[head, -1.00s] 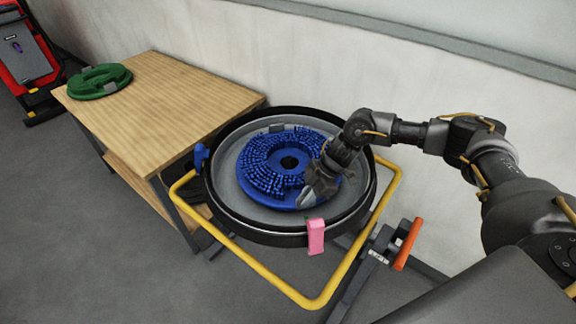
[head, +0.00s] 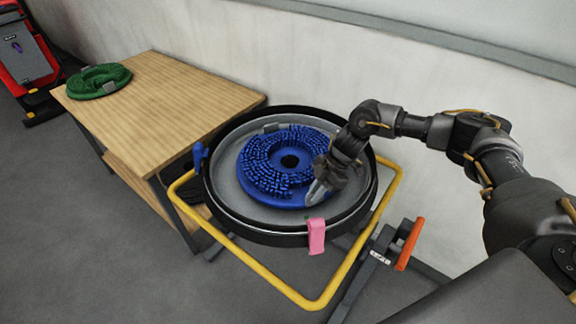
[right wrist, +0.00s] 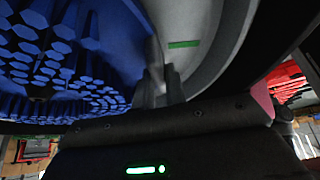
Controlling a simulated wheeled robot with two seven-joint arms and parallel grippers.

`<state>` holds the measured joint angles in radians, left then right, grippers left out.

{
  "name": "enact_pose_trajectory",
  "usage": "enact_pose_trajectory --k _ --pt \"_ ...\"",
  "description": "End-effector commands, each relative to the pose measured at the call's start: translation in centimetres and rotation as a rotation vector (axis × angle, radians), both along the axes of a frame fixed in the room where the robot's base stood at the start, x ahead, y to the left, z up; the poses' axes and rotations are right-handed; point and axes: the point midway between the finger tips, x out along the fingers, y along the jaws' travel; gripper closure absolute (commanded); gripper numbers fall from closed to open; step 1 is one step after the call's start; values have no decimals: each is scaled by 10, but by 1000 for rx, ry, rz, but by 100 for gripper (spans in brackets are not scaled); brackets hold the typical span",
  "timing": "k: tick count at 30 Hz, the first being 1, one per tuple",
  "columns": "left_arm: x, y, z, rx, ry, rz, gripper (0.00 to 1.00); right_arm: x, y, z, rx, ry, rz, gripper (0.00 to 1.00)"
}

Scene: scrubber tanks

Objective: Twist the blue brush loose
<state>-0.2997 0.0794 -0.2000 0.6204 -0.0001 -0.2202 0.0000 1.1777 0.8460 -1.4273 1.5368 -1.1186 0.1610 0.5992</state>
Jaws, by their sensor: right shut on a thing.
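The blue brush (head: 262,168) is a round disc with blue bristle tufts and a dark centre hole, lying in a round grey tank with a black rim (head: 225,219). A small grey tab (head: 272,128) shows at its far edge. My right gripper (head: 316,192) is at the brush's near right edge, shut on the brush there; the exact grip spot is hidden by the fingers. In the right wrist view the bristles (right wrist: 62,62) fill the left side, beside the gripper fingers (right wrist: 165,85). My left gripper is not in view.
A pink latch (head: 317,237) sits on the near rim, and a blue knob (head: 199,157) on the left. A yellow tube frame (head: 262,276) surrounds the tank; an orange handle (head: 409,244) is at right. A green brush (head: 98,80) lies on the wooden table (head: 165,100).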

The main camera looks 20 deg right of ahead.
Motion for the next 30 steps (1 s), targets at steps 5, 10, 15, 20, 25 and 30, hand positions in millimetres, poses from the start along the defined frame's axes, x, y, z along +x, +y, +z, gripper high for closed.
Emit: enact_pose_trajectory --k 5,10,15,20,25,30 --pt "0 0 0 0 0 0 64 -1 0 0 1 2 9 100" --pt "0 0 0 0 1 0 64 -1 0 0 1 3 10 100" --pt "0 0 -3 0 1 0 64 -1 -3 -1 0 4 24 100" --pt "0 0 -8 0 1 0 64 0 -9 -2 0 3 59 100" --pt "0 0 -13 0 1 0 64 1 -16 -2 0 3 94 100" --pt "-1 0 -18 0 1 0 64 2 -23 -2 -1 2 131 100"
